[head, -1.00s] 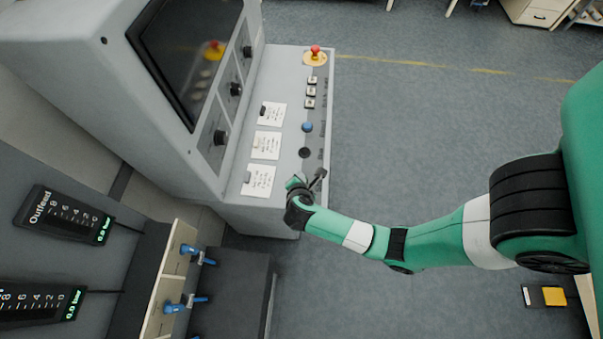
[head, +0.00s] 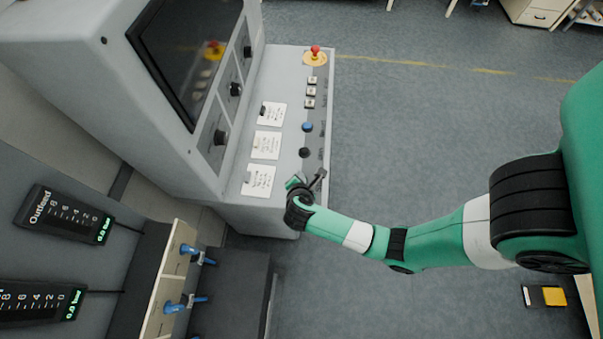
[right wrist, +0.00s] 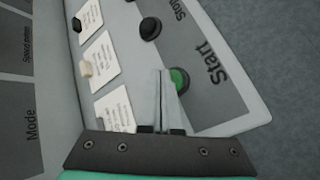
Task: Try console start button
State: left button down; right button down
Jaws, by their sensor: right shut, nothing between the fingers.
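The console (head: 290,90) has a sloping panel with a row of buttons along its right side. In the right wrist view the green start button (right wrist: 180,79) sits beside the printed word Start (right wrist: 213,64). My right gripper (right wrist: 160,75) is shut and empty. Its fingertips overlap the left edge of the green button in that view; I cannot tell whether they touch it. In the head view my right gripper (head: 304,184) is over the near end of the panel and hides the start button. My left gripper is not in view.
A black button (head: 305,152), a blue button (head: 307,127) and a red emergency stop (head: 315,50) lie farther along the panel. Paper labels (head: 259,180) are to the left. Blue-handled valves (head: 188,250) stand at lower left. Open floor (head: 430,130) lies to the right.

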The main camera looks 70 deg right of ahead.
jog(key=shift+f, duration=0.4)
jog(key=shift+f+b, duration=0.45)
jog(key=shift+b, duration=0.1)
dwell(0.4)
jog(key=shift+r, duration=0.1)
jog(key=shift+r+p, duration=0.8)
jog(key=shift+p, duration=0.1)
notch_tip(320, 180, up, 5)
jog(key=p, duration=0.5)
dwell(0.6)
